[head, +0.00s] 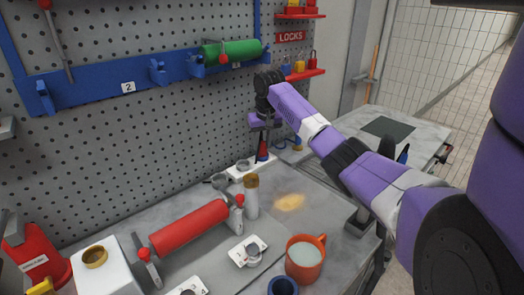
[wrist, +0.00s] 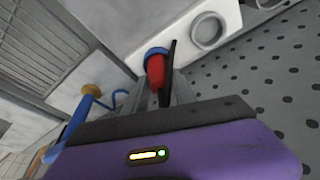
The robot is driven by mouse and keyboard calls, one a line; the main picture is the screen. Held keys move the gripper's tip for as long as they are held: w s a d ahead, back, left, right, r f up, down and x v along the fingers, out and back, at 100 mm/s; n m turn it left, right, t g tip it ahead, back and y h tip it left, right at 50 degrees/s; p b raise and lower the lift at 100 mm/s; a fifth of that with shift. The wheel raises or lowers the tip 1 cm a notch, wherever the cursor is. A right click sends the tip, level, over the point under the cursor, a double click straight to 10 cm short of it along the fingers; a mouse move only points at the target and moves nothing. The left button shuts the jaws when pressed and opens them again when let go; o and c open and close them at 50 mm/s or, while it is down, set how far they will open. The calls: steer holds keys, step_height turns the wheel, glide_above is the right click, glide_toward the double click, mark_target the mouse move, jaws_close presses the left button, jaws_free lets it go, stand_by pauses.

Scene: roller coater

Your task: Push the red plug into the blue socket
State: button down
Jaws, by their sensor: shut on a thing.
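My gripper (head: 263,132) points down near the pegboard, shut on the red plug (head: 262,149). In the wrist view the red plug (wrist: 156,70) lies between the dark fingers of my gripper (wrist: 166,88). The blue socket (wrist: 154,51) shows as a blue ring around the plug's far end, at the edge of a white panel. In the head view the blue socket (head: 262,158) is directly below the red plug. The plug appears in line with it and touching or partly inside; how deep it sits I cannot tell.
A white plate (head: 233,171) with a grey round socket (head: 243,164) lies beside the plug. A blue cable (head: 281,145) is to the right. The pegboard (head: 150,130) stands close behind. A red roller (head: 188,226) and an orange mug (head: 305,262) stand nearer.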

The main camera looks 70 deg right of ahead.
steer(key=shift+f, duration=0.3)
steer(key=c, duration=1)
jaws_free()
steer(key=shift+f, duration=0.1)
steer(key=shift+r, duration=0.25)
steer(key=p+v, duration=1.2)
steer(key=shift+f, duration=0.1)
